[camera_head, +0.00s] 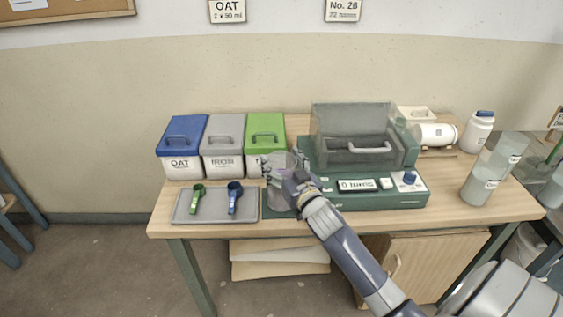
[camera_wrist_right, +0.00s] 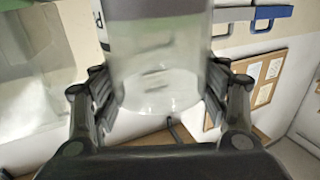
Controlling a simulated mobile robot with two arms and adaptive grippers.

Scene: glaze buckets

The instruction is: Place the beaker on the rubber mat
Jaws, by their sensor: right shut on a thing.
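My right gripper (camera_head: 284,166) is shut on a clear beaker (camera_head: 279,160), over the left end of the green machine. In the right wrist view the beaker (camera_wrist_right: 158,60) sits between the two finger pads, with faint markings on its wall. A dark green patch, which looks like the rubber mat (camera_head: 273,213), lies on the table between the grey tray and the machine, partly hidden behind my right gripper. The gap between beaker and mat cannot be judged. My left gripper is not in view.
A grey tray (camera_head: 214,214) with a green scoop (camera_head: 197,199) and a blue scoop (camera_head: 235,197) lies left of the mat. Blue, grey and green-lidded bins stand behind. The machine (camera_head: 395,199) borders the mat on the right; clear containers (camera_head: 478,184) stand farther right.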

